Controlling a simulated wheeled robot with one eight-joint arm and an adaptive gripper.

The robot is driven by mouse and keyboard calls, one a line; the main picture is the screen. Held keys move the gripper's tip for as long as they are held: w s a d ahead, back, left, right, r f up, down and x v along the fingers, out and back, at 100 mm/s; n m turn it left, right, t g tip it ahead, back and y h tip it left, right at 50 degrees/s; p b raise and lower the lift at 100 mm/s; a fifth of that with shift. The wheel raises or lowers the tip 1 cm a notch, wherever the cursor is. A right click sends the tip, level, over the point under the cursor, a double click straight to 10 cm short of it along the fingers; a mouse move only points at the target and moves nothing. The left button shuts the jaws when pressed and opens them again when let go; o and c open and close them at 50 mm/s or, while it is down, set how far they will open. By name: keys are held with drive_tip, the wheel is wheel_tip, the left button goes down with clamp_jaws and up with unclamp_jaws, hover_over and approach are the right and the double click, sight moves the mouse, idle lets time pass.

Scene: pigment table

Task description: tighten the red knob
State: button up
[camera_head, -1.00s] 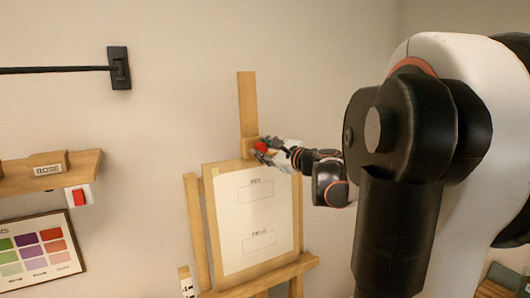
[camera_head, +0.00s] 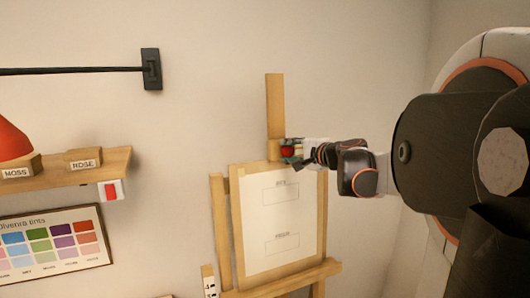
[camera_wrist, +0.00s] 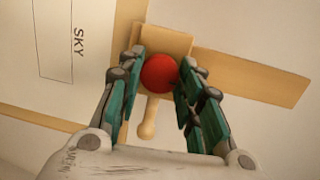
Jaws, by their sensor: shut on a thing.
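The red knob (camera_wrist: 159,73) is round and sits on a wooden clamp block (camera_wrist: 176,42) at the top of the easel. In the head view the knob (camera_head: 287,152) shows small beside the easel's mast (camera_head: 275,105). My gripper (camera_wrist: 161,76) has its two green fingers on either side of the knob and is shut on it. In the head view my gripper (camera_head: 292,151) reaches in from the right and partly covers the knob. A small wooden peg (camera_wrist: 148,122) sticks out below the knob in the wrist view.
The easel holds a white sheet (camera_head: 280,222) with printed boxes. A black rail (camera_head: 75,71) is above. The wall around the mast is clear.

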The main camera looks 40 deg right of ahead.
drive_tip(key=shift+n, duration=0.5)
drive_tip(key=o, duration=1.1)
drive_tip(key=shift+a, duration=0.1)
drive_tip(key=shift+c, duration=0.2)
